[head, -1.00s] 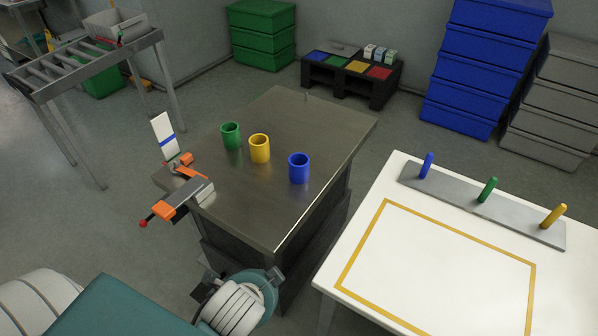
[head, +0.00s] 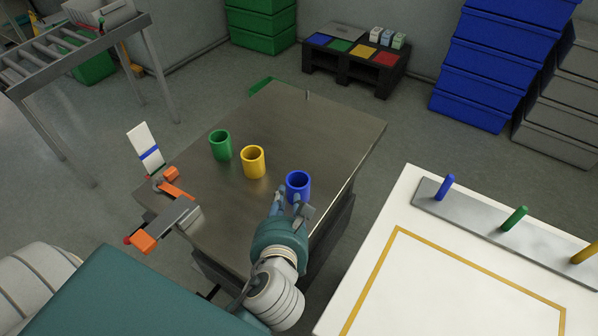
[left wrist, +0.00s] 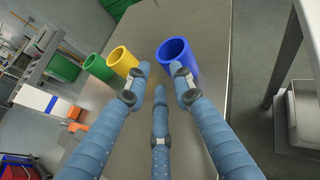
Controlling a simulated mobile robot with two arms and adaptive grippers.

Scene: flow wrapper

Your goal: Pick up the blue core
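The blue core (head: 299,184) is a hollow blue cylinder standing upright near the right edge of the metal table (head: 300,120). My left gripper (head: 289,203) is on the near side of the blue core, with its fingertips close to its lower front. In the left wrist view my left gripper (left wrist: 161,84) has its three fingers spread and nothing held. The blue core (left wrist: 178,60) lies just ahead, slightly right of centre, and the right fingertip overlaps its near side. Whether they touch, I cannot tell. My right gripper is not in view.
A yellow core (head: 253,163) and a green core (head: 220,146) stand left of the blue one. A clamp-like fixture with orange parts (head: 172,188) sits at the table's left edge. A white table (head: 450,290) with a peg bar (head: 485,228) stands to the right.

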